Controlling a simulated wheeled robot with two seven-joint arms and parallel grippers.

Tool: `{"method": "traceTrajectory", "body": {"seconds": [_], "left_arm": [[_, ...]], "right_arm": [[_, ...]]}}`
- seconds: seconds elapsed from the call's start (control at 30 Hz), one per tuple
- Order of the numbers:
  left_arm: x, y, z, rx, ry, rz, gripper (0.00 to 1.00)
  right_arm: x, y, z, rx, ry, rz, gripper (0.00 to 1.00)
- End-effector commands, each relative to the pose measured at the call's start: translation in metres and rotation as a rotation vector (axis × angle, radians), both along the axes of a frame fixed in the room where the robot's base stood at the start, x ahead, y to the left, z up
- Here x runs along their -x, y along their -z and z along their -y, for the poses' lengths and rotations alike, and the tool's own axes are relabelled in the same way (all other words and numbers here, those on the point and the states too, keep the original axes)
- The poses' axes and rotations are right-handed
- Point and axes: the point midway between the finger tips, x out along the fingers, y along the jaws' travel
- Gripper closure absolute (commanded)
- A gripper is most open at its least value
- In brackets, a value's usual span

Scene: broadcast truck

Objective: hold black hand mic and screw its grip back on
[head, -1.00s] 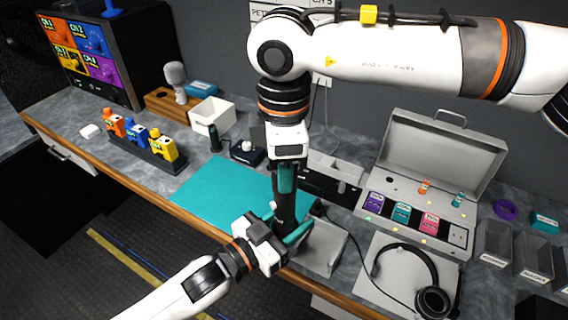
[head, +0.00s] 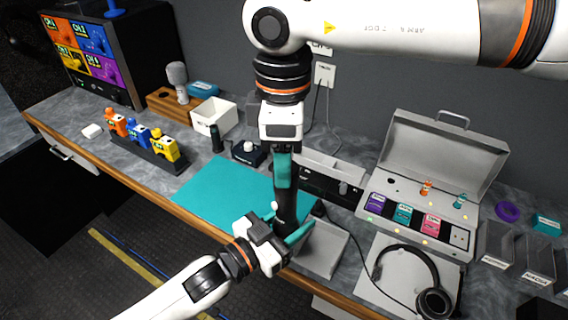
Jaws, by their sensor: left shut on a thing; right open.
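The black hand mic (head: 287,208) stands roughly upright above the front edge of the teal mat (head: 225,195). My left gripper (head: 284,232) is shut on its lower part. My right gripper (head: 285,178) points straight down from above and is open at the mic's upper end. Its teal finger hides part of that end, so I cannot tell the grip apart from the mic body, or whether the fingers touch it.
A small dark cylinder (head: 216,138) stands behind the mat. Bodypacks in a rack (head: 160,160) are at left. An open grey case (head: 420,205) and a headset (head: 432,300) are at right. The mat's left part is clear.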

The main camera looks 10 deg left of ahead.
Motion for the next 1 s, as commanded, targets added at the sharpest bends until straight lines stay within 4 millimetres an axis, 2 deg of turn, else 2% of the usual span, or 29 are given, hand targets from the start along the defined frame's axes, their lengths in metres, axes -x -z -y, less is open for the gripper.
{"method": "traceTrajectory", "body": {"seconds": [0.13, 0.33, 0.43, 0.57, 0.77, 1.0], "left_arm": [[0.000, -0.001, 0.000, 0.003, 0.001, 0.003, 1.00], [0.000, -0.001, 0.000, 0.003, 0.001, 0.003, 1.00], [0.000, -0.001, 0.000, 0.003, 0.001, 0.003, 1.00], [0.000, -0.001, 0.000, 0.003, 0.001, 0.003, 1.00], [0.000, -0.001, 0.000, 0.003, 0.001, 0.003, 1.00], [0.000, -0.001, 0.000, 0.003, 0.001, 0.003, 1.00]], "right_arm": [[0.000, -0.014, 0.000, 0.000, -0.001, 0.000, 0.42], [0.000, -0.015, 0.000, 0.000, -0.001, -0.001, 0.42], [0.000, -0.014, 0.000, 0.000, -0.008, -0.001, 0.46], [0.000, -0.015, 0.000, 0.002, -0.087, -0.002, 0.46], [0.000, -0.016, 0.000, 0.010, -0.428, -0.005, 0.46], [0.000, -0.019, -0.001, 0.018, -0.955, -0.010, 0.46]]}}
